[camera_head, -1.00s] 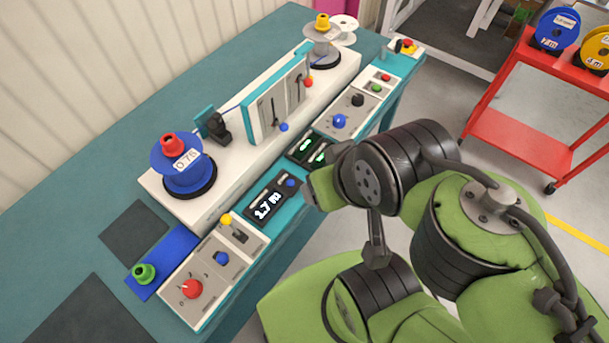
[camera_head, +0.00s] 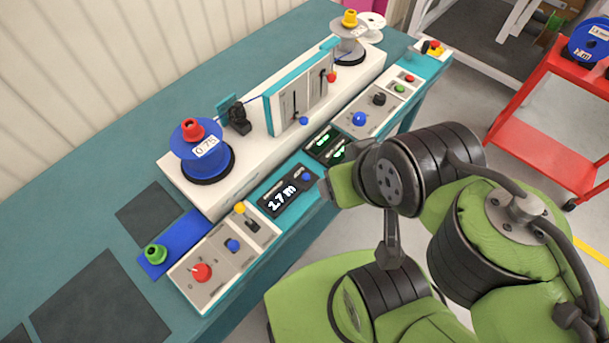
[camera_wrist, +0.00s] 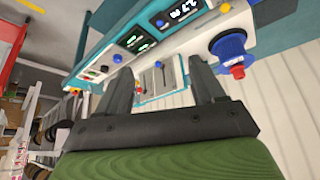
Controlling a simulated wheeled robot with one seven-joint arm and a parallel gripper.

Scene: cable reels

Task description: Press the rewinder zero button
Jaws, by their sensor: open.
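The rewinder's black display (camera_head: 283,199) reads 1.7 m and sits on the front edge of the machine. A small blue button (camera_head: 306,177) is at its upper right corner. In the wrist view the same display (camera_wrist: 184,10) and its blue button (camera_wrist: 160,22) show near the top. My gripper (camera_wrist: 160,68) is open and empty, its two dark fingers apart below the machine's panels in that view. In the head view the fingers are hidden; my green wrist is just right of the display. I see no contact with the button.
A blue reel (camera_head: 204,155) stands left on the white machine. Other controls lie along the front: a yellow-knobbed lever (camera_head: 240,208), a red knob (camera_head: 201,272), two green-lit displays (camera_head: 326,145) and a blue knob (camera_head: 358,119). A red cart (camera_head: 540,145) stands right, across open floor.

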